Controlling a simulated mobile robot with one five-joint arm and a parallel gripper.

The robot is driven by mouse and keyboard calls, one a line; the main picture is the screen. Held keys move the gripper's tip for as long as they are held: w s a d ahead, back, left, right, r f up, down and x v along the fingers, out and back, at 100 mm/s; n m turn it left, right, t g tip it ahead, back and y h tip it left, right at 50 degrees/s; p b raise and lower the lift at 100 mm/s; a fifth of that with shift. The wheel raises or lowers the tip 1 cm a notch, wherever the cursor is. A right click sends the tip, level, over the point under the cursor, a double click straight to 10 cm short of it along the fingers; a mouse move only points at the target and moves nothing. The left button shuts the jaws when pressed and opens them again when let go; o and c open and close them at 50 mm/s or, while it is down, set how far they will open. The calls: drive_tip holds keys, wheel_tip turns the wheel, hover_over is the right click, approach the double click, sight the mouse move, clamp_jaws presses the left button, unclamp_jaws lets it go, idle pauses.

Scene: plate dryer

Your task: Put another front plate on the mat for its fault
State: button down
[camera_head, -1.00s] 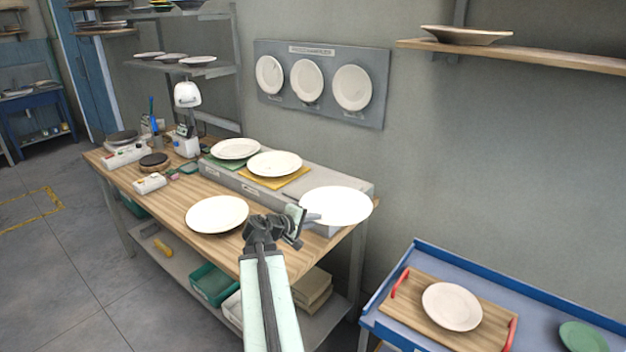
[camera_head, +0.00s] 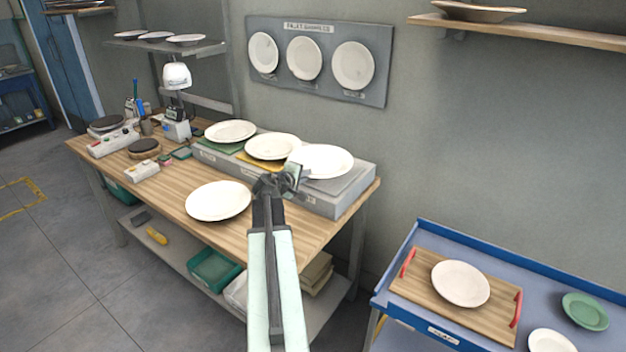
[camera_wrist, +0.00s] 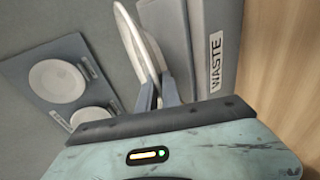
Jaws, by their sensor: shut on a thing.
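My gripper (camera_head: 300,174) is shut on the near rim of a white plate (camera_head: 326,159). The plate is above the grey mat (camera_head: 350,182) at the right end of the raised ledge; I cannot tell if it touches. In the wrist view the held plate (camera_wrist: 130,42) shows nearly edge-on between the fingers (camera_wrist: 158,95), beside a ledge face labelled WASTE (camera_wrist: 216,60). One white plate (camera_head: 231,130) lies on the green mat (camera_head: 222,147) and another (camera_head: 272,146) on the yellow mat (camera_head: 246,159). A further plate (camera_head: 218,201) lies on the wooden bench.
A fault samples board (camera_head: 318,90) with three plates hangs on the wall behind. A lamp (camera_head: 176,78) and boxes crowd the bench's left end. A blue side table (camera_head: 395,290) at right holds a wooden tray (camera_head: 410,292) with a plate, plus a green plate (camera_head: 585,310).

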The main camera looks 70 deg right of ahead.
sight(313, 168)
drive_tip(key=d, duration=0.4)
drive_tip(key=shift+s+d+f, duration=0.15)
drive_tip(key=shift+s+f, duration=0.05)
drive_tip(key=shift+d, duration=0.55)
wheel_tip(313, 168, down, 4)
drive_tip(key=b, duration=0.4)
drive_tip(key=shift+r, duration=0.2)
drive_tip(key=shift+f, duration=0.2)
drive_tip(key=c, duration=1.8)
unclamp_jaws()
drive_tip(key=shift+a+r, duration=0.1)
